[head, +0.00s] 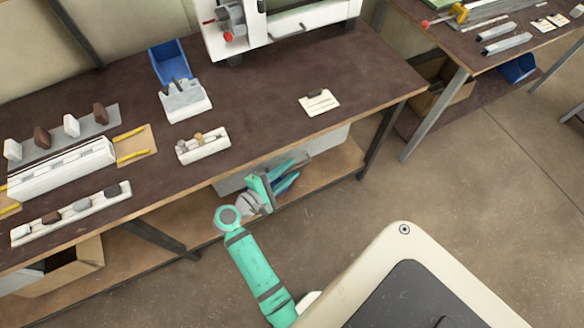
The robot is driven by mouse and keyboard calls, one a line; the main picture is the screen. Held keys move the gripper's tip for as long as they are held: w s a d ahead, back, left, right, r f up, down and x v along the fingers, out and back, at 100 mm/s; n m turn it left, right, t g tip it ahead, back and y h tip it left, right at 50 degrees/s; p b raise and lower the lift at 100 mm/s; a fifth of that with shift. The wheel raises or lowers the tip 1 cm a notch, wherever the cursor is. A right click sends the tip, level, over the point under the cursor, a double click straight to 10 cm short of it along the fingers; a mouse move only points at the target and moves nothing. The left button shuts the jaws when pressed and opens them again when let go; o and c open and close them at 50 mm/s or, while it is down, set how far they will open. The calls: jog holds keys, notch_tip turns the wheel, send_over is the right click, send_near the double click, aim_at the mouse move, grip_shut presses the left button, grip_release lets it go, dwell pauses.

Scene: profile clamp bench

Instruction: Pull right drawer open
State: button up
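A light grey drawer unit (330,139) hangs under the front edge of the dark brown bench. My green arm reaches up to its front from below. My gripper (287,177) is at the drawer front, close to its middle, and hides part of it. Its fingers are small and partly covered by my wrist. I cannot tell whether they are open or shut, or whether they touch a handle. The drawer front sits under the bench edge, and I see no clear gap showing it pulled out.
The bench top (270,95) carries a blue bin (170,62), a white machine (285,22), a white plate (319,102) and several clamp fixtures. A lower shelf (335,165) and dark legs stand below. Open floor (440,190) lies to the right.

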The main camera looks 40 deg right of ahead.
jog(key=shift+x, duration=0.75)
jog(key=shift+c, duration=0.7)
grip_shut()
